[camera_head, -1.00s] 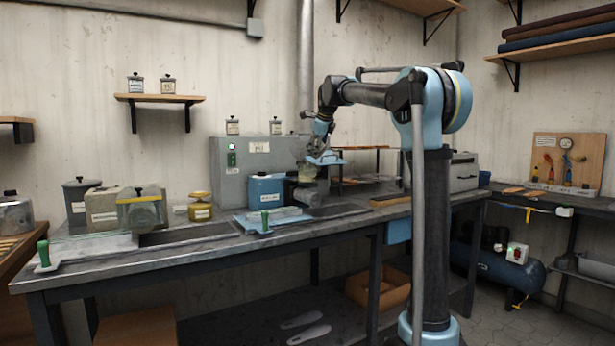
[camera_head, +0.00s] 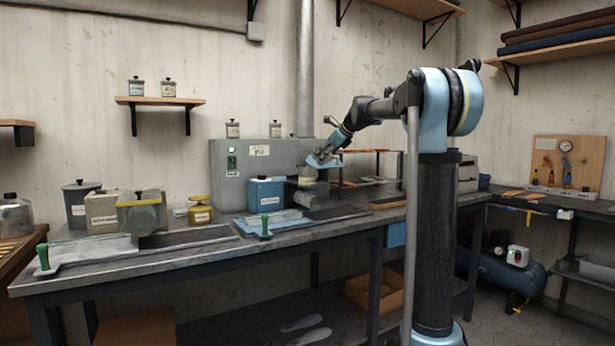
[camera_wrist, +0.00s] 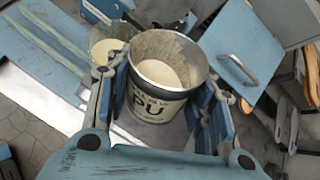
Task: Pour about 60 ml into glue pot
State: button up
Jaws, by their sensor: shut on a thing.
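My gripper (camera_wrist: 162,90) is shut around a metal can (camera_wrist: 155,107) with a pale label reading "PU". In the wrist view the can holds cream-coloured liquid, and its inner wall is smeared. A second open vessel (camera_wrist: 107,48) with cream contents shows just beyond the can's upper left, partly hidden by a finger; I cannot read a label on it, so I cannot tell if it is the glue pot. In the head view my gripper (camera_head: 318,165) holds the can (camera_head: 307,175) above the bench, right of a blue box. I see no stream of liquid.
The blue box (camera_head: 265,195) stands close left of the can; a blue mat (camera_head: 255,226) with pale strips lies in front. A grey cabinet (camera_head: 228,172) stands behind. Yellow and grey containers stand farther left. A blue lid with a metal handle (camera_wrist: 238,68) is beside the can.

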aim_at(329, 160)
jog(key=shift+d+f+y, duration=0.1)
jog(key=shift+d+y, duration=0.2)
jog(key=shift+w+d+f+m+y+b, duration=0.1)
jog(key=shift+d+f+m+y+b, duration=0.15)
jog(key=shift+d+f+y, duration=0.25)
jog(key=shift+d+f+m+y+b, duration=0.15)
jog(key=shift+d+f+m+y, duration=0.15)
jog(key=shift+f, duration=0.35)
jog(key=shift+m+y, duration=0.35)
jog(key=shift+y, duration=0.45)
jog(key=shift+d+f+b, duration=0.2)
jog(key=shift+f, duration=0.65)
jog(key=shift+d+f+b, duration=0.2)
jog(key=shift+f+b, duration=0.05)
jog(key=shift+f, duration=0.55)
jog(key=shift+d+f+b, duration=0.2)
jog(key=shift+f, duration=0.65)
jog(key=shift+t, duration=0.3)
